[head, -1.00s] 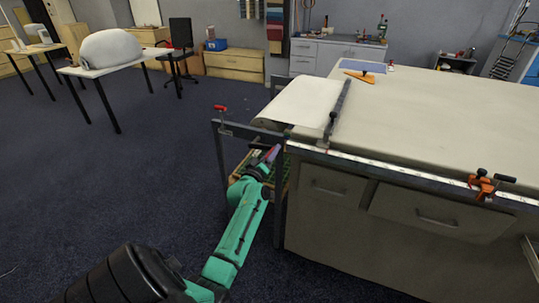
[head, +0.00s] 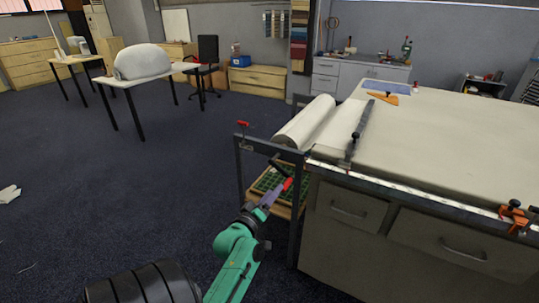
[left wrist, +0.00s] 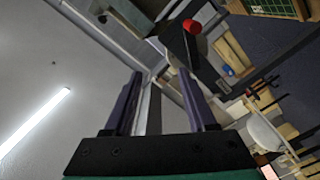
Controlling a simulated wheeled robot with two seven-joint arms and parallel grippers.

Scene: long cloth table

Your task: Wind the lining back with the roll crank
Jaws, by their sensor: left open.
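The white lining lies flat on the table end and runs onto a roll (head: 305,122) between dark end frames. The crank's dark arm hangs at the near end of the roll, with a red handle (head: 287,184) low on it. My left gripper (head: 277,191) is beside this handle, below the roll. In the left wrist view, its purple fingers (left wrist: 160,75) stand apart with nothing seen clasped between them. A red handle (left wrist: 192,25) shows just beyond the fingertips, towards the right finger. My right gripper is out of view.
A dark bar (head: 360,130) lies across the lining. A red-topped lever or clamp (head: 243,124) stands on the frame's left corner. A green gridded tray (head: 268,182) sits on a shelf under the roll. Open floor lies left.

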